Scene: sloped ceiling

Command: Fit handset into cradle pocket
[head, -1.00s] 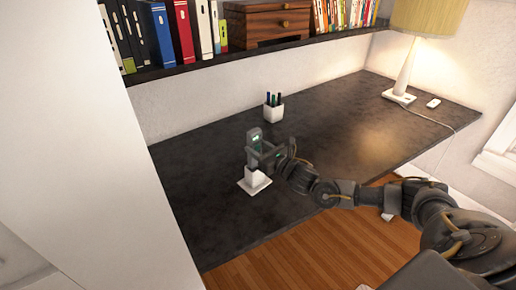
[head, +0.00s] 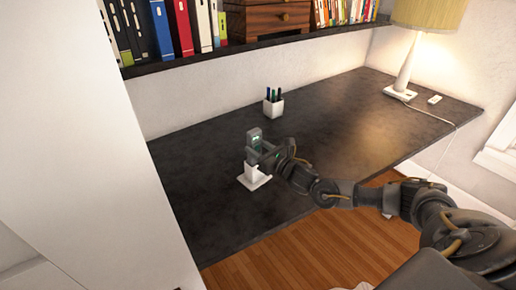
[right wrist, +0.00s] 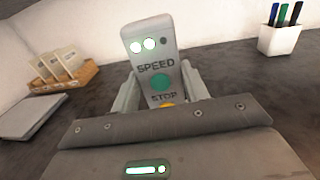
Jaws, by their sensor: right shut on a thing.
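The handset (head: 254,137) is a slim grey, upright block. In the right wrist view the handset (right wrist: 153,62) shows the words SPEED and STOP, a green button, part of a yellow one and lit lamps. My right gripper (head: 266,154) is shut on it from the right, with a finger on each side. The white cradle (head: 254,178) stands on the dark desk directly below the handset. The gripper partly covers the handset's lower end, so I cannot tell whether it is inside the pocket. My left gripper is not in view.
A white pen cup (head: 273,103) stands behind on the desk (head: 340,125). A lamp (head: 402,82) stands at the back right. A wooden tray of packets (right wrist: 65,72) shows in the right wrist view. A shelf (head: 250,45) runs above. The desk around the cradle is clear.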

